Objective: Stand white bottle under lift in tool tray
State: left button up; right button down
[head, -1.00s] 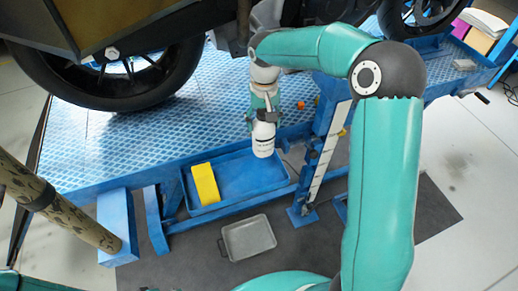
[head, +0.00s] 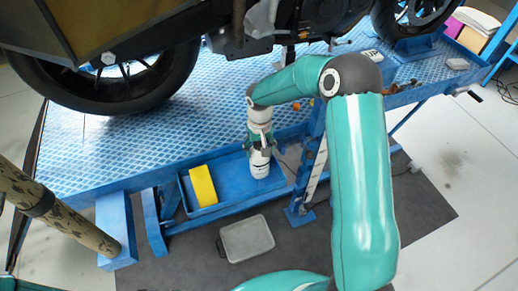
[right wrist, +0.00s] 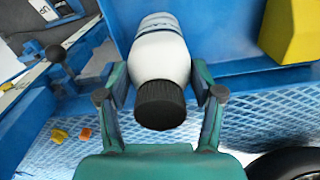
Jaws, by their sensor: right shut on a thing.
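The white bottle (head: 260,165) is upright in the right part of the blue tool tray (head: 231,186), its base at or very near the tray floor. I cannot tell whether it touches. My right gripper (head: 260,143) is shut around the bottle's upper part from above. In the right wrist view the bottle (right wrist: 160,55) shows its dark ridged cap and blue-grey bands, with a finger of the right gripper (right wrist: 160,92) on each side. My left gripper is not in view.
A yellow block (head: 202,186) stands in the tray's left part, with free floor between it and the bottle. The blue lift platform (head: 130,150) carries a motorcycle behind. A grey shallow tray (head: 246,240) lies on the dark mat in front.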

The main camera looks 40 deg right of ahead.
jog(key=shift+f, duration=0.15)
jog(key=shift+c, duration=0.9)
grip_release()
notch_tip(320, 180, up, 12)
jog(key=shift+r+b, duration=0.15)
jog(key=shift+b, duration=0.3)
